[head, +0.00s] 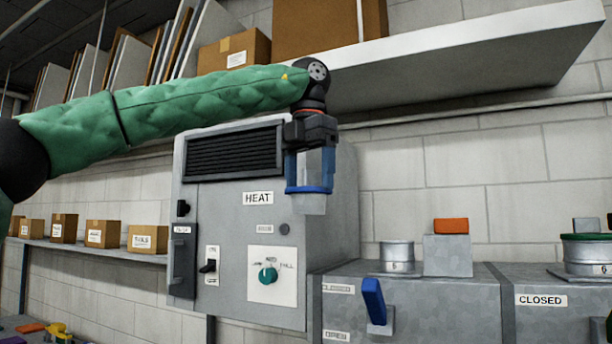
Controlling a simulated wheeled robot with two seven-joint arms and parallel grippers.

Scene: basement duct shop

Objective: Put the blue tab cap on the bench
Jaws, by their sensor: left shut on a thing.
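My left gripper (310,174) hangs down from the end of my green-sleeved arm, in front of the heater cabinet's upper right edge. The bench is not clearly identifiable in this view. My right gripper is not in view.
A grey heater cabinet (230,230) labelled HEAT stands behind the gripper. Grey duct boxes (430,310) at lower right carry a blue lever (373,301), a round collar (397,256) and an orange-topped block (448,256). A white shelf (470,65) overhangs above.

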